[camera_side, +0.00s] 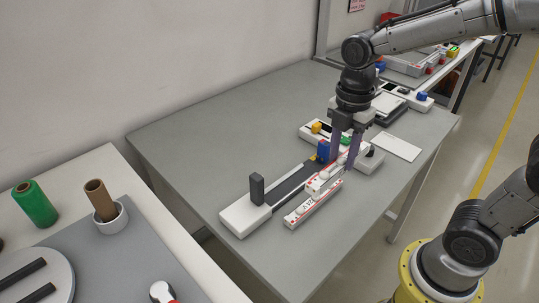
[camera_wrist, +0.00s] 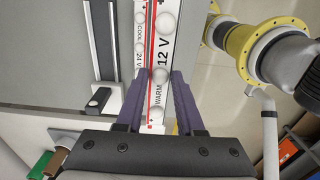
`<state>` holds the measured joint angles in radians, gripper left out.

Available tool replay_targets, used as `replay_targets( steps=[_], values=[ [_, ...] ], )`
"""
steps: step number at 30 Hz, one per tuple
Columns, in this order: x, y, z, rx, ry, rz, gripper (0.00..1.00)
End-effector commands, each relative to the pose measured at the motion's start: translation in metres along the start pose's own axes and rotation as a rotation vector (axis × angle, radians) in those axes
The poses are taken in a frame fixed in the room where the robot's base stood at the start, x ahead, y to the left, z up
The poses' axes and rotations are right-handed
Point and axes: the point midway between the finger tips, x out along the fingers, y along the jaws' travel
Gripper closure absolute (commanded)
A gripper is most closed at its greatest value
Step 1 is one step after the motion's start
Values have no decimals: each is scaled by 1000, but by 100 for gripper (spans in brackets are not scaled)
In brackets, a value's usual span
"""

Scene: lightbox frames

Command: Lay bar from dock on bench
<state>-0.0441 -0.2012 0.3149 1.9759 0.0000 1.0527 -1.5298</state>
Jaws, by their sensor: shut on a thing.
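The fingers also show in the wrist view (camera_wrist: 156,78). I cannot tell whether the bar's underside touches the grey bench (camera_side: 195,160).
A black post (camera_side: 256,189) rises from the near end of the fixture. A blue block (camera_side: 323,150) and a small yellow part (camera_side: 317,127) are close to my gripper. A white plate (camera_side: 397,147) lies to the right. The bench's left and front areas are clear.

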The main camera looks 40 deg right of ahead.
Motion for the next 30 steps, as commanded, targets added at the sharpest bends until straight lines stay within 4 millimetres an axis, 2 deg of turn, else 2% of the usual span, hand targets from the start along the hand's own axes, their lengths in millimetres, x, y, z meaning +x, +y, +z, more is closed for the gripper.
replay_targets(
  steps=[7, 15, 18, 26, 30],
  values=[
    [-23, 67, -2, -3, 0, -1, 100],
    [-18, 140, -2, -1, 0, -3, 100],
    [-11, 157, -2, 0, 0, -3, 100],
    [14, 177, -1, 3, 0, -4, 100],
    [25, 198, -2, 3, 0, -2, 100]
  ],
)
